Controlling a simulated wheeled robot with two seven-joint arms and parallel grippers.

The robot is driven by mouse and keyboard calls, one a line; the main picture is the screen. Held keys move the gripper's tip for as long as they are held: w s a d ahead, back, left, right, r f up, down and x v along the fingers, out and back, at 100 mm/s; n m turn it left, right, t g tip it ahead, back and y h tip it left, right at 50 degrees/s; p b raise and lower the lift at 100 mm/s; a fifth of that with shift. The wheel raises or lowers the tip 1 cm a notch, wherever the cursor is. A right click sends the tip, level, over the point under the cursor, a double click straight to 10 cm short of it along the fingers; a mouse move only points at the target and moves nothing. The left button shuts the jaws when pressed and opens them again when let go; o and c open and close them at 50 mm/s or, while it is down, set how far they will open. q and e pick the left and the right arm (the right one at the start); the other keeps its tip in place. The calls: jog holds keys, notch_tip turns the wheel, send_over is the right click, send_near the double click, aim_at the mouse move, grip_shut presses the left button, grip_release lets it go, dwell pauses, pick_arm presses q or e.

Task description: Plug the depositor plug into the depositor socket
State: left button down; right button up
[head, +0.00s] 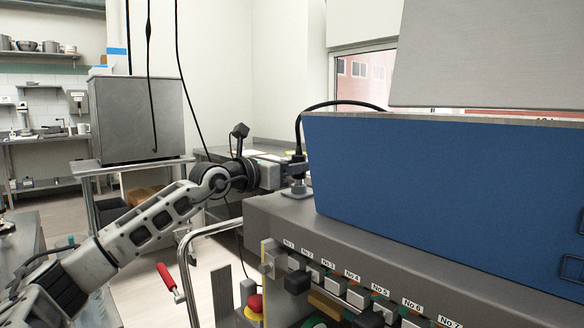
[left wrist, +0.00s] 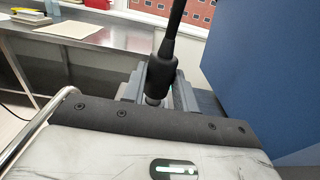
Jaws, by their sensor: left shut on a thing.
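The black depositor plug (head: 299,158) stands roughly upright with its cable running up and over the blue machine body. My left gripper (head: 292,166) is shut on it, at the left end of the machine's grey top. In the left wrist view the plug (left wrist: 161,72) sits between the gripper fingers (left wrist: 158,92), its cable going up. A round grey fitting (head: 297,190), which looks like the depositor socket, is on the machine top just under the plug. Whether the plug's lower end touches it or stays above it, I cannot tell. My right gripper is not in view.
The blue machine body (head: 440,195) rises close to the right of the gripper. A row of numbered switches (head: 355,296) and a red emergency button (head: 255,304) are on the front. A metal rail (head: 185,245) curves at the left. A steel box (head: 138,118) stands on a table behind.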

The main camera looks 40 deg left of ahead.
pick_arm(q)
jog(key=shift+f+b, duration=0.35)
jog(key=shift+f, duration=0.1)
jog(key=c, duration=1)
grip_release()
